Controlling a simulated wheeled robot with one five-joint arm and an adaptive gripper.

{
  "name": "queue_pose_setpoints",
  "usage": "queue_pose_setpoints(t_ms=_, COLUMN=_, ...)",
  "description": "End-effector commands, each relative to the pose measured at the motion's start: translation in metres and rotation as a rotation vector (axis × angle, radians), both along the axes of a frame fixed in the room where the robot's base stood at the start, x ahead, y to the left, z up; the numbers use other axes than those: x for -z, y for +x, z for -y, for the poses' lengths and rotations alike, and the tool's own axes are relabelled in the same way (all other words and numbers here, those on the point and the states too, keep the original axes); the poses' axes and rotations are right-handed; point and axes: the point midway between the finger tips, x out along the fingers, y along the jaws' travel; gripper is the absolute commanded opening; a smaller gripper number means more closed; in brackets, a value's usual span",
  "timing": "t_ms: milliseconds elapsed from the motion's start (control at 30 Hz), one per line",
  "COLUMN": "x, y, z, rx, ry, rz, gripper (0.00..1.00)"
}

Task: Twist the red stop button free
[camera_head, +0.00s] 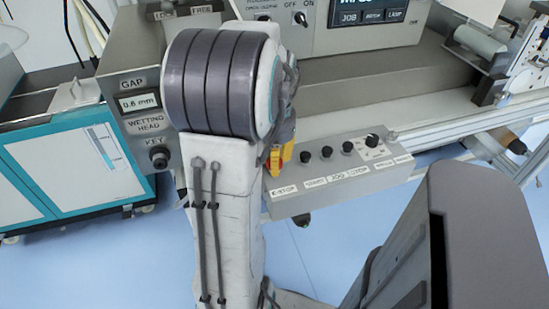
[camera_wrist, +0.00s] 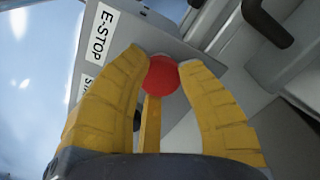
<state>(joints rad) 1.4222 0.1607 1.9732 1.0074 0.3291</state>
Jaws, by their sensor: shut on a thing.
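The red stop button (camera_wrist: 161,74) shows in the wrist view as a round red cap beside the E-STOP label (camera_wrist: 108,33). My gripper (camera_wrist: 164,68) has its yellow fingers closed around the button, one on each side, with a third yellow part below it. In the head view my gripper (camera_head: 279,158) is mostly hidden behind my arm, at the left end of the control box (camera_head: 350,190). The button itself is hidden there. Whether the button has turned cannot be told.
Several black knobs (camera_head: 326,152) stand along the box to the right of my gripper. The gap panel (camera_head: 140,110) with its key switch (camera_head: 159,157) is close on the left of my arm. Blue floor (camera_head: 340,260) lies open below the box.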

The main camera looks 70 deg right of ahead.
Motion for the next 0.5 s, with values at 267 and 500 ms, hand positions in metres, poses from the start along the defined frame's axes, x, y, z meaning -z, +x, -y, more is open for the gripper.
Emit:
queue_pose_setpoints(t_ms=267, x=0.0007, y=-0.0002, z=-0.0008, rx=0.143, ry=0.003, rz=0.000, gripper=0.01)
queue_pose_setpoints(t_ms=500, x=0.0009, y=-0.0002, z=-0.0008, rx=0.198, ry=0.003, rz=-0.001, gripper=0.01)
